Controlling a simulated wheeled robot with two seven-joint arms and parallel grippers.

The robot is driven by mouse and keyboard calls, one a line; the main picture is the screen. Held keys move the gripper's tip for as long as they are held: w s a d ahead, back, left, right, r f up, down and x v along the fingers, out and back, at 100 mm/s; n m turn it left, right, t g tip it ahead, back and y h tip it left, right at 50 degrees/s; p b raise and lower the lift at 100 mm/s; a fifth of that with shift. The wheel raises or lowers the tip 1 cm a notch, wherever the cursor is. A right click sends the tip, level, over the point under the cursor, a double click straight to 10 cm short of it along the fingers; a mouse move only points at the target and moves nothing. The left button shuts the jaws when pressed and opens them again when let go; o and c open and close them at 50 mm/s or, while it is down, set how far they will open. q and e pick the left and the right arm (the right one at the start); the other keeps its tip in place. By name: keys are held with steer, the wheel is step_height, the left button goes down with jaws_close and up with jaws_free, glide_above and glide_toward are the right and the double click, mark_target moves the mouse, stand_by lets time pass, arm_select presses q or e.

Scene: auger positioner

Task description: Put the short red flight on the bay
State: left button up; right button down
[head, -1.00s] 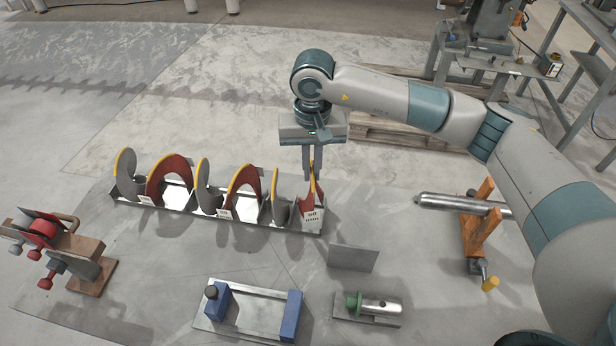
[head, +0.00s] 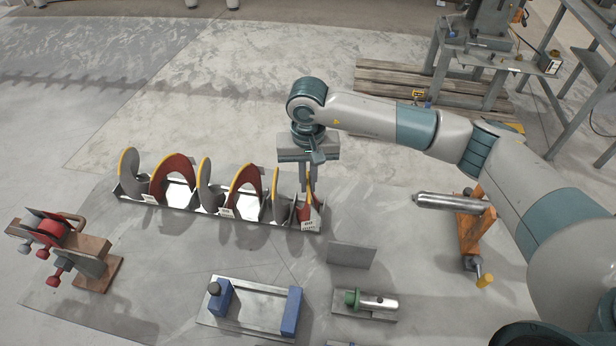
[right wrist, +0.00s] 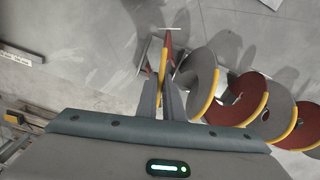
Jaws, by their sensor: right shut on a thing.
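The short red flight (head: 308,212), with a yellow edge and a white label by its foot, stands at the right end of the long rack (head: 262,218). My right gripper (head: 307,188) reaches down from above and is shut on its upper part. In the right wrist view the red flight (right wrist: 169,45) is pinched edge-on between the fingertips (right wrist: 164,78). It still stands at its slot; I cannot tell whether its foot touches the rack. No part is labelled as the bay, so I cannot tell which it is. My left gripper is out of view.
Grey and red flights (head: 172,182) fill the rack to the left, a grey one (head: 279,208) close by. A steel plate with blue blocks (head: 252,305), an upright grey plate (head: 351,256) and a green-ended cylinder (head: 370,301) stand in front. A clamp stand (head: 95,265) is left, a steel shaft (head: 447,202) right.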

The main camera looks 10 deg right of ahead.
steer(key=c, duration=1.9)
jaws_free()
